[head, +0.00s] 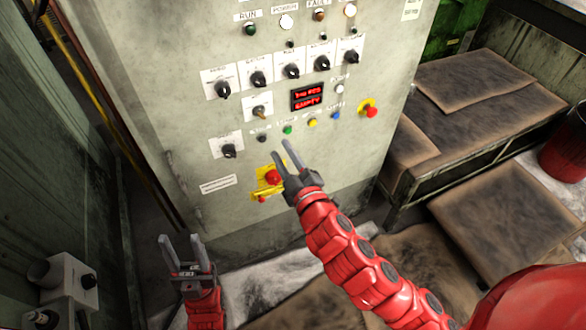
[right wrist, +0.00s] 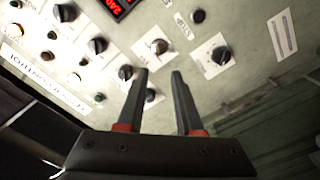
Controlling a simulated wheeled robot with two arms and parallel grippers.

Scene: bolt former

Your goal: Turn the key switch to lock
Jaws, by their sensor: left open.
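The control panel (head: 190,130) is a worn grey cabinet face with several dark rotary knobs on white plates. A brownish metallic switch (head: 260,110) left of the red display looks like the key switch; its lettering is too small to read. It also shows in the right wrist view (right wrist: 159,46), beyond and between the fingertips. My right gripper (head: 281,150) is open and empty in front of the panel, below and right of that switch, apparently not touching it. It also shows in the right wrist view (right wrist: 159,76). My left gripper (head: 180,239) is open and empty, low at the left.
A dark knob (head: 229,151) sits below the switch. A red emergency button (head: 272,177) on yellow is beside my right gripper; another (head: 370,110) is further right. A red lit display (head: 307,97) is near the switch. A brown-topped bench (head: 480,80) stands at right.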

